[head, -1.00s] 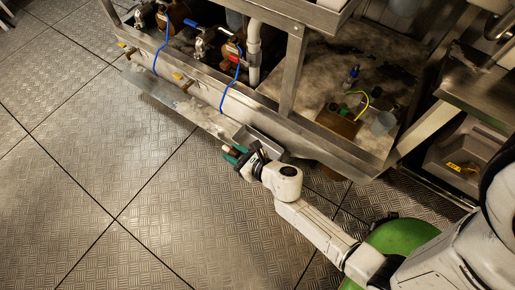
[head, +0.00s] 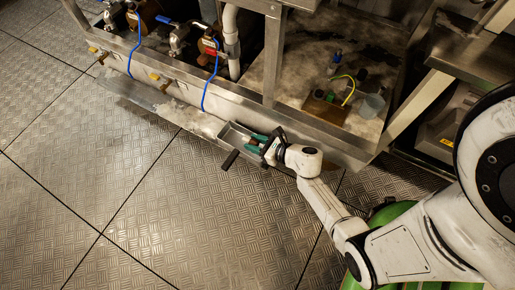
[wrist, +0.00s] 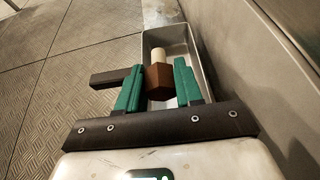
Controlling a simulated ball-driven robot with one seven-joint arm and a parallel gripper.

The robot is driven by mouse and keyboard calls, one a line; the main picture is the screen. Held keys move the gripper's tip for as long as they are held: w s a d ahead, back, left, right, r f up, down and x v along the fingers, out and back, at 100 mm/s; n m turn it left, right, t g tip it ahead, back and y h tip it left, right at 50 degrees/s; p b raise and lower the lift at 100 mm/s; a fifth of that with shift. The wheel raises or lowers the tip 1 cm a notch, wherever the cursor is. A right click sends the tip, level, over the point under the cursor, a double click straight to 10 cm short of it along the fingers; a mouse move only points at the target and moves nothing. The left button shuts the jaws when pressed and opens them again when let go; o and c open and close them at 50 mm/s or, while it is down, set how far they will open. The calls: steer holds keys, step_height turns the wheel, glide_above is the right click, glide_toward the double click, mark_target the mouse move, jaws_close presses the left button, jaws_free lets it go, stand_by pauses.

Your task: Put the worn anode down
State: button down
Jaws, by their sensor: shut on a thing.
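The worn anode shows in the wrist view as a brown hexagonal head (wrist: 158,83) with a short pale rod (wrist: 158,57) pointing away from me. My gripper (wrist: 158,72) is shut on the brown head between its green fingers. A shallow grey metal tray (wrist: 190,43) lies beyond and beneath the anode; I cannot tell whether the anode touches it. In the head view, my gripper (head: 256,144) is over the near right part of the tray (head: 230,130), beside the steel frame. The anode is hard to make out there.
A dark bar (head: 230,160) sticks out at the tray's near left side. The steel frame (head: 290,128) runs close along the right of the tray in the wrist view. Blue hoses (head: 208,88) hang over the frame. The plate floor (head: 150,220) to the left is clear.

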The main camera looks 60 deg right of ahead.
steer(key=shift+s+d+f, duration=0.1)
steer(key=shift+d+f, duration=0.25)
steer(key=shift+f, duration=0.1)
steer(key=f, duration=0.1)
steer(key=f+b, duration=0.2)
steer(key=shift+s+d+f, duration=0.1)
steer(key=shift+d+f, duration=0.1)
steer(key=shift+d, duration=0.1)
steer(key=shift+f, duration=0.1)
steer(key=shift+f+b, duration=0.35)
steer(key=shift+b, duration=0.3)
